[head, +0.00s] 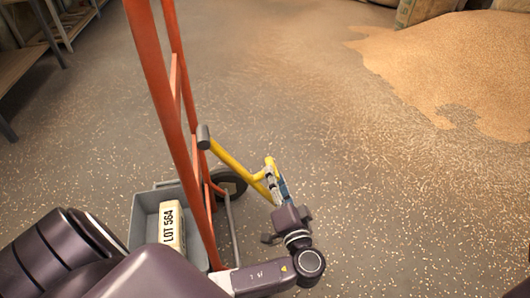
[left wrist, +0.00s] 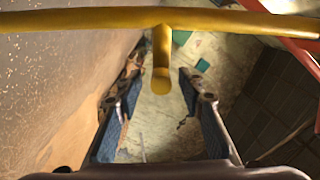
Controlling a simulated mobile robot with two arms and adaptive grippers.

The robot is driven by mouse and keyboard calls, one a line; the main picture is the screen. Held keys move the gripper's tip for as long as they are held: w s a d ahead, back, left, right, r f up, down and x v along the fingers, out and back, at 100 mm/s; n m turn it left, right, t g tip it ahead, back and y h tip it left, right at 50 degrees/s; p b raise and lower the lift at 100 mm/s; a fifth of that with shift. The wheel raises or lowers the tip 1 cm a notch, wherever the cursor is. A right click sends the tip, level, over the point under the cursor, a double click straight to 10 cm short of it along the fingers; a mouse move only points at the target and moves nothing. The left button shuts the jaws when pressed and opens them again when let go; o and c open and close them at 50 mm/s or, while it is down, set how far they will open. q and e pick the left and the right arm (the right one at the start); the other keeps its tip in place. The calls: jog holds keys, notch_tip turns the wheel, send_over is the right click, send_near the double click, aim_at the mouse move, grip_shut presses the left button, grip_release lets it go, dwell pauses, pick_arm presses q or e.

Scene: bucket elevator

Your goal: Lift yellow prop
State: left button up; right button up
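The yellow prop (head: 230,161) is a slanted bar with a grey end by the orange frame and a short branch at its lower right end. My left gripper (head: 274,179) is at that lower right end. In the left wrist view the yellow prop (left wrist: 85,20) crosses the top of the picture, and its stub points in between the fingertips. The left gripper (left wrist: 161,80) is open there, with a gap on both sides of the stub. Contact with the prop cannot be made out. My right gripper is not in view.
The orange hand truck frame (head: 153,75) stands left of the prop, with a wheel (head: 231,183) behind. A grey bin (head: 145,212) holds a white block marked LOT 564 (head: 171,228). A grain heap (head: 450,65) lies at the upper right. Open floor lies right of the gripper.

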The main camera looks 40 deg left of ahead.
aim_at(269, 159)
pick_arm(q)
jog(key=b+x, duration=0.2)
jog(key=x, duration=0.6)
jog(key=shift+w+b, duration=0.1)
jog(key=shift+b, duration=0.25)
jog(key=shift+r, duration=0.1)
jog(key=shift+c, duration=0.4)
grip_shut()
